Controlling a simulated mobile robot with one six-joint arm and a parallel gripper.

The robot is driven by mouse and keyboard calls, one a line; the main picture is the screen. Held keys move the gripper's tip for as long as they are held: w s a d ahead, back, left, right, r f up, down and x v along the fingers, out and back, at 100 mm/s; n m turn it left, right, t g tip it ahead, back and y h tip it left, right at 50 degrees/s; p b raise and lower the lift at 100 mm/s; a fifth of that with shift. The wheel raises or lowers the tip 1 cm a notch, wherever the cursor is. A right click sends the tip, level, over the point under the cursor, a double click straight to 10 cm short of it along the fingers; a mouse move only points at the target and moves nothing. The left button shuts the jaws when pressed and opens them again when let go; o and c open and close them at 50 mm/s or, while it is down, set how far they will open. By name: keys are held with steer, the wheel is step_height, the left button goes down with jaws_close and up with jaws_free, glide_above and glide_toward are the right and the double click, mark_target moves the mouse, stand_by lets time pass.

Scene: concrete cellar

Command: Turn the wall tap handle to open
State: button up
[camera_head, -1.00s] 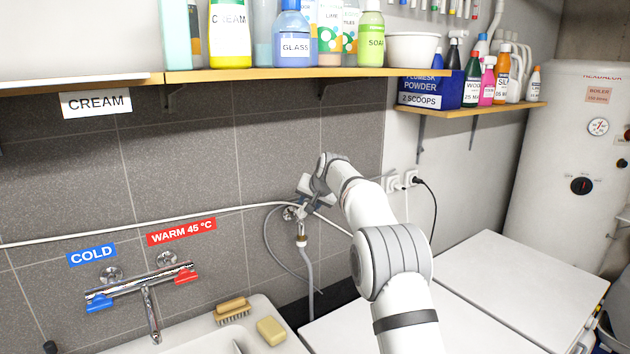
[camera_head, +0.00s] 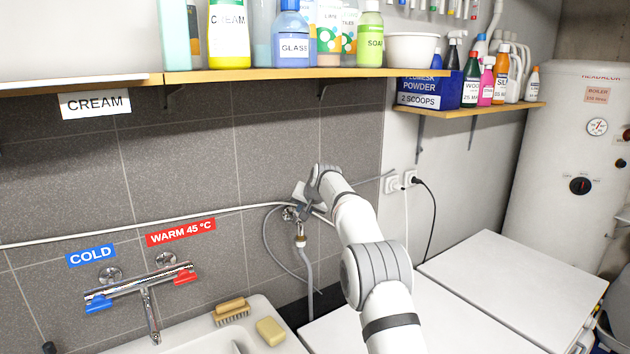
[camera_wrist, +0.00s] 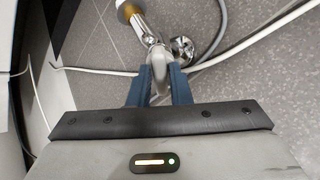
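The wall tap (camera_head: 291,213) is a small chrome fitting on the tiled wall, with a brass outlet collar and grey hose below it. In the wrist view its chrome body (camera_wrist: 150,33) and round wall flange (camera_wrist: 182,48) lie beyond my fingers. The pale grey tap handle (camera_wrist: 159,62) stands between my two blue fingers, which appear to touch it on both sides. My gripper (camera_wrist: 160,78) looks shut on the handle; it also shows at the tap in the head view (camera_head: 299,206). My wrist partly hides the handle in the head view.
A shelf (camera_head: 290,73) with bottles hangs above. White appliance tops (camera_head: 515,280) lie at right.

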jaws_close()
steer(key=shift+d+n+y+b, duration=0.1)
steer(key=shift+n+y+b, duration=0.45)
steer(key=shift+n, duration=1.85)
steer(key=n, duration=0.4)
steer(key=o, duration=0.5)
jaws_free()
steer(key=shift+w+r+b+v, duration=0.15)
steer(key=shift+b+v, duration=0.2)
steer(key=shift+v, duration=0.8)
steer(key=shift+w+r+b+v, duration=0.1)
steer(key=shift+b+v, duration=0.2)
steer(key=shift+v, duration=0.85)
steer(key=shift+w+r+b+v, duration=0.15)
steer(key=shift+b+v, duration=0.2)
steer(key=shift+v, duration=0.8)
